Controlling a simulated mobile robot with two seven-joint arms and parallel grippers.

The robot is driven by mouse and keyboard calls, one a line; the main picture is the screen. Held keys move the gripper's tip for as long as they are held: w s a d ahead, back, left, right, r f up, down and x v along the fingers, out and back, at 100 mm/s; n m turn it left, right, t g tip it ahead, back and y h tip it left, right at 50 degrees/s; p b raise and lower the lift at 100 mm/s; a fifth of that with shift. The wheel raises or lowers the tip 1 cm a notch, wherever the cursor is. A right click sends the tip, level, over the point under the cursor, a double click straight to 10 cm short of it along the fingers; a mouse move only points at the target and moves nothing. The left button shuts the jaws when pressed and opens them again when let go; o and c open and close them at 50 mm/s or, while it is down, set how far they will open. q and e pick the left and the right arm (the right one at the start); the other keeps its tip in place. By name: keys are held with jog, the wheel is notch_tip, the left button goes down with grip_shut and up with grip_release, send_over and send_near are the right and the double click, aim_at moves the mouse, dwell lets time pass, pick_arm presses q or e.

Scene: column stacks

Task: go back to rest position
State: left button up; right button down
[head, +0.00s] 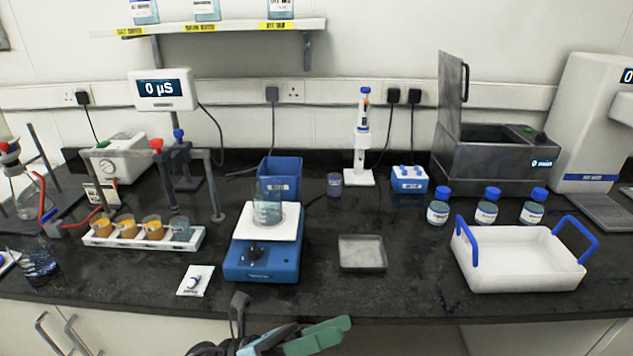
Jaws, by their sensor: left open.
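My left gripper (298,338) shows at the bottom edge of the head view, just in front of the bench's front edge. Its green and teal finger parts stand apart, and I see nothing held between them. The rest of its arm is mostly cut off by the picture's lower edge. It is below and apart from the blue stirrer (262,258) with a white top, which carries a glass beaker (267,208). My right gripper is not in view.
The dark bench (400,295) is packed: a rack of orange-filled beakers (100,240), a shallow grey tray (362,252), blue-capped bottles (487,212), a white blue-handled tray (515,262) and a lidded grey bath (490,165). Free room lies along the front edge.

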pick_arm(q)
jog(key=a+f+n+t+y+p, duration=0.1)
jog(key=a+f+n+t+y, duration=0.8)
jog(key=n, duration=0.7)
jog(key=a+f+n+t+y, duration=0.6)
jog(key=f+n, duration=0.4)
jog(key=n, duration=0.5)
jog(key=s+a+f+n+g+y, duration=0.3)
jog(key=s+f+n+g, duration=0.1)
jog(key=s+f, duration=0.4)
jog(key=s+a+f+n+g+y, duration=0.3)
jog(key=s+f+n, duration=0.3)
jog(key=s, duration=0.5)
notch_tip(320, 180, down, 2)
jog(key=shift+s+a+f+g+p, duration=0.15)
jog(key=shift+a+g+p, duration=0.15)
jog(key=shift+g, duration=0.3)
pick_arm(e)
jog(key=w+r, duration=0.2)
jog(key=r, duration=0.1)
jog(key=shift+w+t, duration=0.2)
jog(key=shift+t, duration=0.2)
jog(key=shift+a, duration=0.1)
